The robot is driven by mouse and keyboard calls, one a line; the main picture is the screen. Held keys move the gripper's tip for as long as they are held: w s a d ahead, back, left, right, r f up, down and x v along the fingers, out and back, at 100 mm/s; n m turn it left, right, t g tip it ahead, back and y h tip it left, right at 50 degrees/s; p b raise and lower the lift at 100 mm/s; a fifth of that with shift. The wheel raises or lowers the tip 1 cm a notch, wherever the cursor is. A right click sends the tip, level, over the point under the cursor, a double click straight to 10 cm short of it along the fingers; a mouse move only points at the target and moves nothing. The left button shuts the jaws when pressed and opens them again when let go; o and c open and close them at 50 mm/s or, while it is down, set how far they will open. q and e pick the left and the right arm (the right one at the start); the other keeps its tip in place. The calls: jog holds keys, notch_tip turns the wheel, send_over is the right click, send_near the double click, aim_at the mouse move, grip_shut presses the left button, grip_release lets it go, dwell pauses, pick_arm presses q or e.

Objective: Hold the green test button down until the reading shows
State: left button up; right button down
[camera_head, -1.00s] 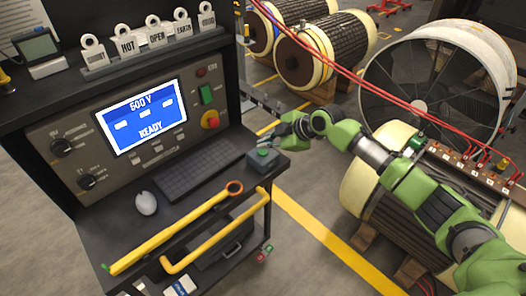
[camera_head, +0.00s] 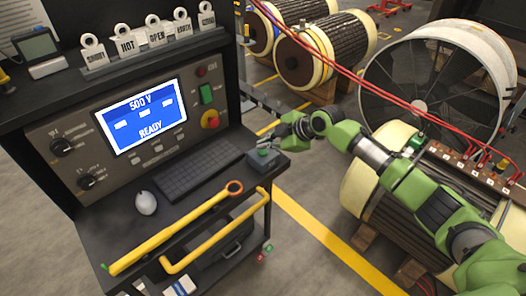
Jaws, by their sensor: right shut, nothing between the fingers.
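The green test button (camera_head: 263,152) sits on a small dark box at the right end of the console's shelf. My right gripper (camera_head: 277,138) is just above and behind the box, its fingers shut and empty. From this angle I cannot tell whether a fingertip touches the button. The screen (camera_head: 141,116) on the console panel is blue and shows "500 V", several pale blocks and "READY". My left gripper is not in view.
A keyboard (camera_head: 195,178) and a white mouse (camera_head: 146,203) lie on the shelf. Red cables (camera_head: 345,72) cross above my right arm.

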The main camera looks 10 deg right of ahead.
aim_at(265, 152)
jog(key=shift+f, duration=0.25)
jog(key=shift+f+b, duration=0.45)
jog(key=shift+f, duration=0.05)
dwell(0.5)
dwell(4.0)
jog(key=shift+r+p, duration=0.65)
jog(key=shift+r, duration=0.25)
jog(key=shift+r, duration=0.15)
notch_tip(265, 152, up, 5)
jog(key=p, duration=0.3)
jog(key=shift+p, duration=0.4)
